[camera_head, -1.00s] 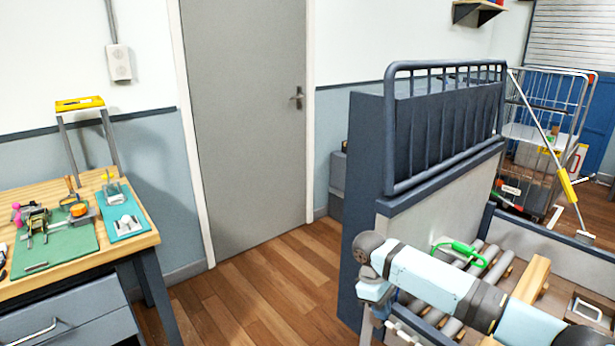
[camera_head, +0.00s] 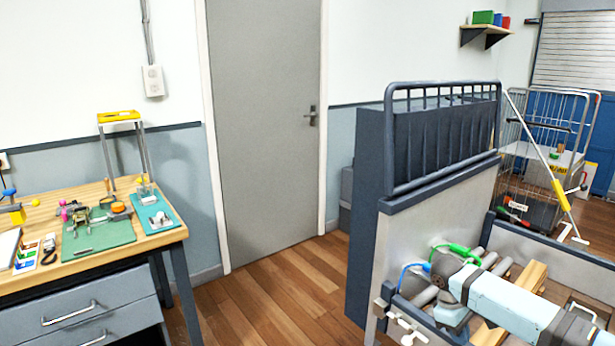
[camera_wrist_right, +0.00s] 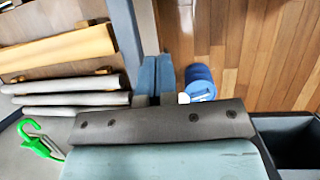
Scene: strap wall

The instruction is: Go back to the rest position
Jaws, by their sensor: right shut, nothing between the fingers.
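My right arm comes in from the lower right of the head view, light blue with grey joints. Its wrist end hangs over the low-walled bay (camera_head: 560,243) with rollers. My right gripper shows best in the right wrist view (camera_wrist_right: 155,78), where its two blue fingers lie together, empty. In the head view the fingertips are hard to make out below the wrist. A green hook (camera_head: 460,252) and a blue hook (camera_head: 413,268) are near the wrist; the green one also shows in the right wrist view (camera_wrist_right: 40,140). My left gripper is not in view.
A grey partition with a railing (camera_head: 445,140) stands behind the bay. A workbench (camera_head: 90,262) with tools and mats is at the left. A grey door (camera_head: 265,130) is behind, with clear wooden floor before it. A blue cylinder (camera_wrist_right: 200,82) is near the fingers in the wrist picture.

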